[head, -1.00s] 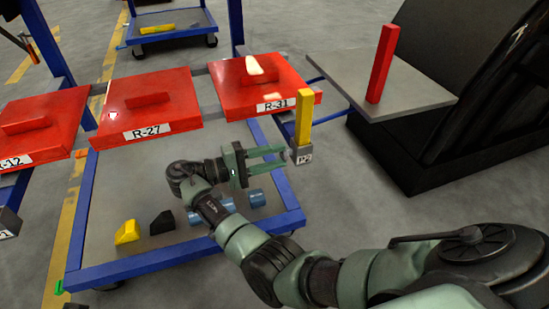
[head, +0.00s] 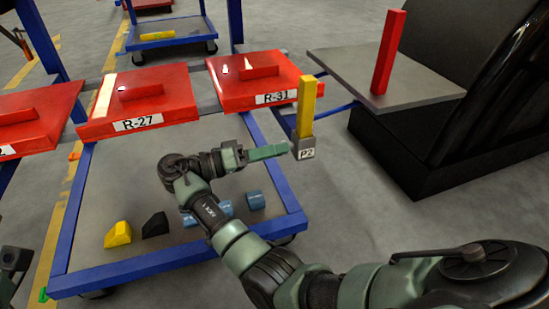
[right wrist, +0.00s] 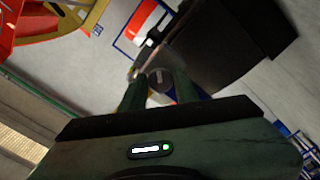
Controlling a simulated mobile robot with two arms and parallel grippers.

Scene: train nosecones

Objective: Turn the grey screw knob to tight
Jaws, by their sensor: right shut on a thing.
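A grey screw knob (right wrist: 159,82) shows as a round, slotted face between the fingertips in the right wrist view. My right gripper (head: 284,150) is shut on it, with its fingers reaching right to the grey block marked P2 (head: 306,149). An upright yellow bar (head: 306,108) stands on this block. In the head view the fingers hide the knob. The right wrist view shows the two green fingers (right wrist: 160,78) on either side of the knob.
Red panels R-27 (head: 138,121) and R-31 (head: 272,98) lie behind my right gripper. Below is a blue-framed cart (head: 180,259) with blue cylinders, a yellow block (head: 118,234) and a black block (head: 155,225). A grey plate (head: 425,91) bears a red post (head: 388,52).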

